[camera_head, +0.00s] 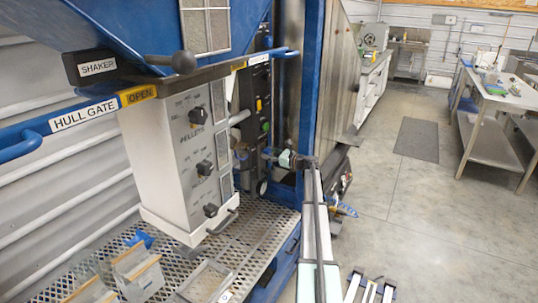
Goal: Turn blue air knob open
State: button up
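A small blue handle-like piece (343,209) shows low on the right side of the blue frame, just right of my arm. It may be the blue air knob, but it is too small to tell its setting. My arm rises from the bottom middle. Its end, my gripper (270,155), is small and points left toward a dark control panel (254,88). The gripper is above and left of the blue piece, apart from it. Its fingers are too small to tell open from shut, and I see nothing held.
A white control box (180,150) with black knobs hangs at left below the blue hopper (120,30). A blue rail labelled HULL GATE (85,114) crosses there. A perforated metal deck (240,240) lies below. Open concrete floor (440,220) is at right, with a steel table (500,95) beyond.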

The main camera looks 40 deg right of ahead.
jog(key=c, duration=0.4)
jog(key=shift+o, duration=0.3)
jog(key=shift+n+b, duration=0.3)
jog(key=shift+b, duration=0.15)
jog(key=n+b, duration=0.2)
jog(key=b, duration=0.1)
jog(key=shift+f, duration=0.2)
jog(key=n+b, duration=0.5)
jog(key=shift+d+n+b, duration=0.1)
jog(key=shift+n+b, duration=0.3)
jog(key=n+b, duration=0.5)
jog(key=shift+r+b, duration=0.1)
jog(key=shift+b, duration=0.25)
jog(key=n+b, duration=0.2)
jog(key=n, duration=0.1)
jog(key=n+b, duration=0.1)
jog(key=shift+w+r+b, duration=0.1)
jog(key=shift+r+b, duration=0.15)
jog(key=shift+b, duration=0.05)
jog(key=shift+r+n, duration=0.1)
jog(key=shift+n, duration=0.3)
